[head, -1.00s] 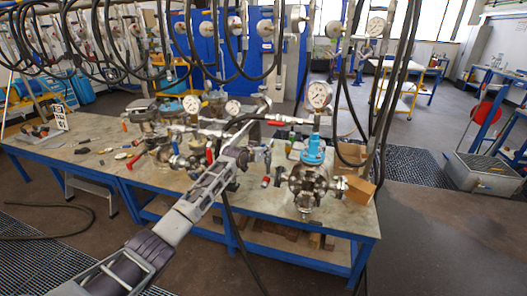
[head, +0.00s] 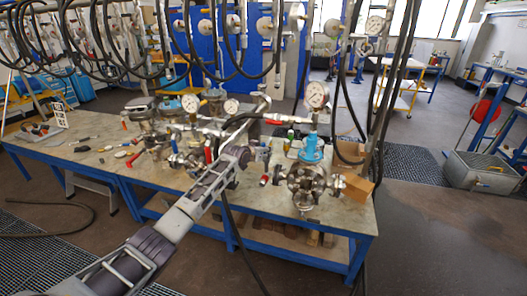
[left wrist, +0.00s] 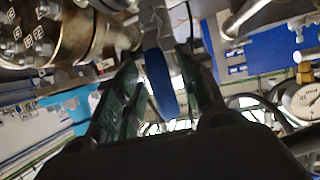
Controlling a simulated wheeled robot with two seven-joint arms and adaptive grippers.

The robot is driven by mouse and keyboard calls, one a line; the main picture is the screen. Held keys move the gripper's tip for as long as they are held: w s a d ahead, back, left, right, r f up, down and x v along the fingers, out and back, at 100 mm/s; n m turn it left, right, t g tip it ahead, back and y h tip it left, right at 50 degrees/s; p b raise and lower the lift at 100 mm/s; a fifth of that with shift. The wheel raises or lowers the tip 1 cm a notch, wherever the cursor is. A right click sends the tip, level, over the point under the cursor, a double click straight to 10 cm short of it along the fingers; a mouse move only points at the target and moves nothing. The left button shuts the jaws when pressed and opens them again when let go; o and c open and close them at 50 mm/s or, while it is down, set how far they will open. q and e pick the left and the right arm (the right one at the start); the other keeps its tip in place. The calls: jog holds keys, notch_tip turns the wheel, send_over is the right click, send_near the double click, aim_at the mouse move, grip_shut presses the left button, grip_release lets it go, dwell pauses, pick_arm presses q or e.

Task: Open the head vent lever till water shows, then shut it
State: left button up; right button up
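A blue lever handle (left wrist: 160,82) stands between the two dark fingers of my left gripper (left wrist: 160,95) in the left wrist view. The fingers are apart, one on each side of it; the right finger looks very near it, and I cannot tell whether they touch. In the head view my left gripper (head: 262,152) is small and partly hidden among pipework, left of the flanged vessel (head: 306,184) with a blue top (head: 311,148) and a pressure gauge (head: 316,95). I cannot make out any water. My right gripper is out of view.
The blue-framed bench (head: 100,135) also carries another vessel group (head: 185,150) with red handles, loose tools and a cardboard box (head: 358,189). Black hoses (head: 385,110) hang around the right vessel. Another gauge (left wrist: 306,98) shows at the right in the left wrist view.

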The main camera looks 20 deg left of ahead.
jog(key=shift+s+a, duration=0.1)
pick_arm(q)
jog(key=v, duration=1.2)
dwell(0.9)
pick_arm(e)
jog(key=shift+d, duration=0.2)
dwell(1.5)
